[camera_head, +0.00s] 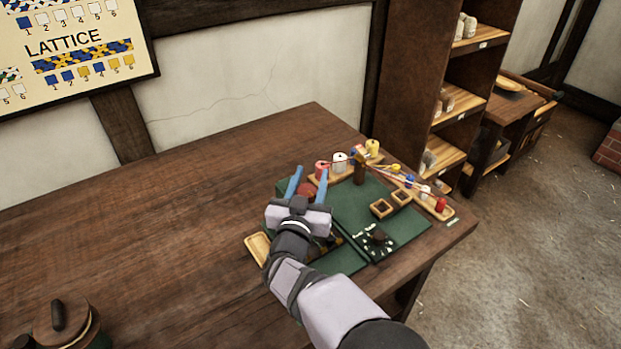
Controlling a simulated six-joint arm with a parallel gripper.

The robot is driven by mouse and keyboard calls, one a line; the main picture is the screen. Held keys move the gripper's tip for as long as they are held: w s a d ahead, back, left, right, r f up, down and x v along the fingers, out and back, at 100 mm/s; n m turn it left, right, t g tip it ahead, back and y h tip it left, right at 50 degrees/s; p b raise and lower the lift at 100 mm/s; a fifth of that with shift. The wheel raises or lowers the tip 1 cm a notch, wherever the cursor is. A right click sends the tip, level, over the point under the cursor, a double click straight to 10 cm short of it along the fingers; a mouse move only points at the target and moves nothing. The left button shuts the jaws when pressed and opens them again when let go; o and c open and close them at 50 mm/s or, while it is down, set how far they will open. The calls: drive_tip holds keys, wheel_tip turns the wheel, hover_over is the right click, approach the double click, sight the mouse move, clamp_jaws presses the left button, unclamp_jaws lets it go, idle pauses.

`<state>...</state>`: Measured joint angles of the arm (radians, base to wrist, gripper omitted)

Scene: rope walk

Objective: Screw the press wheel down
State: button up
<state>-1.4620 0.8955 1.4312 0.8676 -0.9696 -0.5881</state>
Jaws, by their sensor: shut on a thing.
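My gripper (308,178) is above the left part of the green mat (347,208), its two blue fingers pointing away from the camera. Between the fingers a reddish-brown, rounded piece shows, which looks like the press wheel (306,190). The gripper is shut on it. My wrist and arm cover most of the wheel and whatever is under it, so the press body and how far down the wheel sits cannot be seen.
Thread spools (340,162) stand on wooden holders behind and right of the mat, with strands around a brown post (360,168). Small wooden boxes (382,208) and a dark square plate (376,241) lie right of my gripper. A lidded pot (62,325) stands lower left.

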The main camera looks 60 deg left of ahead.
drive_tip(key=shift+h, duration=0.3)
drive_tip(key=shift+w+d+f+m+t+h, duration=0.15)
drive_tip(key=shift+d+m+t+h, duration=0.1)
drive_tip(key=shift+m+t+h, duration=0.6)
drive_tip(key=shift+w+d+r+m+t+h, duration=0.2)
drive_tip(key=shift+m+t+h, duration=0.35)
drive_tip(key=shift+m+h, duration=0.6)
drive_tip(key=shift+w+d+f+m+t+h, duration=0.15)
drive_tip(key=shift+d+m+t+h, duration=0.15)
drive_tip(key=shift+m+t+h, duration=0.65)
drive_tip(key=shift+d+m+h+b, duration=0.2)
drive_tip(key=shift+h+b, duration=0.35)
drive_tip(key=shift+h, duration=0.6)
drive_tip(key=o, duration=1.1)
drive_tip(key=shift+c, duration=0.2)
drive_tip(key=shift+s, duration=0.1)
